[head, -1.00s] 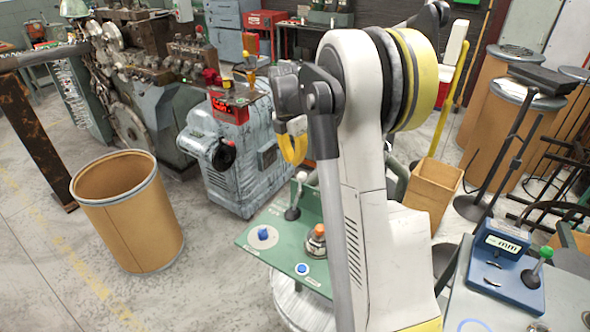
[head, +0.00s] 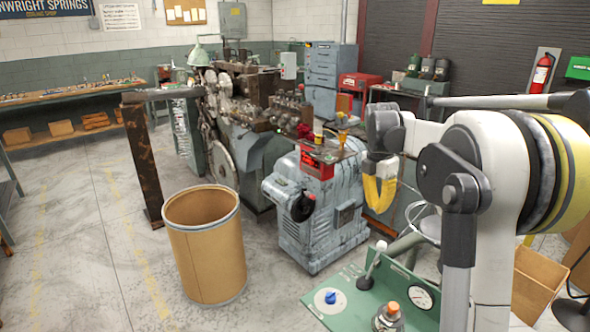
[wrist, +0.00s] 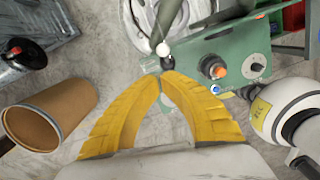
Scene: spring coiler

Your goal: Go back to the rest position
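My gripper (head: 379,208) hangs at the right of the head view with its yellow fingers pointing down. It is to the right of the blue-grey coiling machine (head: 318,212) and above and behind the green control panel (head: 370,296). In the wrist view the two yellow fingertips (wrist: 161,78) meet, with nothing visible between them. My arm covers the panel's right part in the head view.
An open brown drum (head: 205,250) stands left of the machine; it also shows in the wrist view (wrist: 55,112). A rusty post (head: 142,165) and a long bench (head: 70,95) are farther left. A cardboard box (head: 532,285) is at lower right. Floor at left is clear.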

